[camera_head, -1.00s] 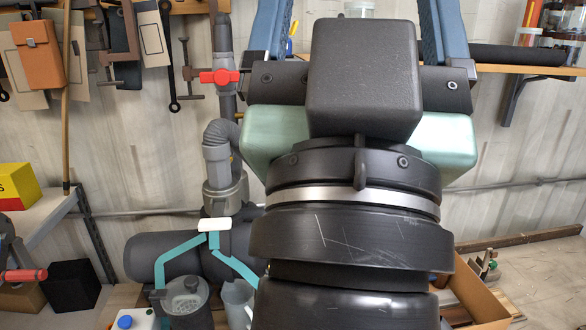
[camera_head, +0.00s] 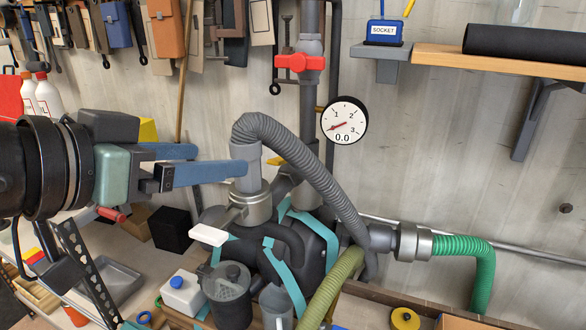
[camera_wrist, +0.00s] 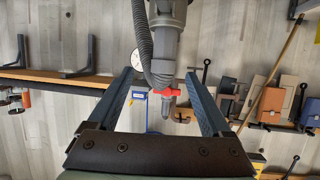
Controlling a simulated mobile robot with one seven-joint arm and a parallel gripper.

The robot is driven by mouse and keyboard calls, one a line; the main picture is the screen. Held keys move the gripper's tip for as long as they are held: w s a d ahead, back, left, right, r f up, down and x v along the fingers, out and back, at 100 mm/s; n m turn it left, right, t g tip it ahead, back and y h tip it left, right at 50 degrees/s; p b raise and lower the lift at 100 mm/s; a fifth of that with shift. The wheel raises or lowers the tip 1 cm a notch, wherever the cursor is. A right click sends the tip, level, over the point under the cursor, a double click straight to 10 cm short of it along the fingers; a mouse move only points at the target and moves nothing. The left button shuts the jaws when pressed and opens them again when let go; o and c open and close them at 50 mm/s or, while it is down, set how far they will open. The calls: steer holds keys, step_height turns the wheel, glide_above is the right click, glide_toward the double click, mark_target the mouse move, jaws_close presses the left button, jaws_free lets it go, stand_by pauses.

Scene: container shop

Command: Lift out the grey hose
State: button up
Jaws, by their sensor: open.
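The grey hose (camera_head: 310,180) is ribbed. It arches from a smooth grey cuff (camera_head: 248,165) standing in a metal collar (camera_head: 250,205), then runs down to the right behind the other hoses. My gripper (camera_head: 222,160) is open, with two blue fingers reaching in from the left. The nearer fingertip overlaps the cuff in the head view; contact cannot be told. In the upside-down wrist view, the grey hose (camera_wrist: 144,42) and its cuff show between and beyond the open fingers of my gripper (camera_wrist: 158,75). Nothing is held.
A red valve handle (camera_head: 299,62) on a vertical pipe and a round gauge (camera_head: 344,120) reading 0.0 are behind the hose. A green hose (camera_head: 470,247) and an olive hose (camera_head: 330,290) are at the right. A grey canister (camera_head: 227,300) and white bottle (camera_head: 184,295) stand in front.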

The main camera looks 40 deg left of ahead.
mark_target(260, 162)
steer(key=shift+s+a+f, duration=0.2)
steer(key=shift+s, duration=0.05)
steer(key=p+x, duration=0.2)
steer(key=x, duration=0.5)
steer(key=shift+f, duration=0.15)
steer(key=shift+p+x, duration=1.55)
steer(key=shift+x, duration=1.2)
steer(key=shift+f, duration=0.2)
steer(key=shift+s, duration=0.1)
steer(key=shift+c, duration=0.2)
jaws_close()
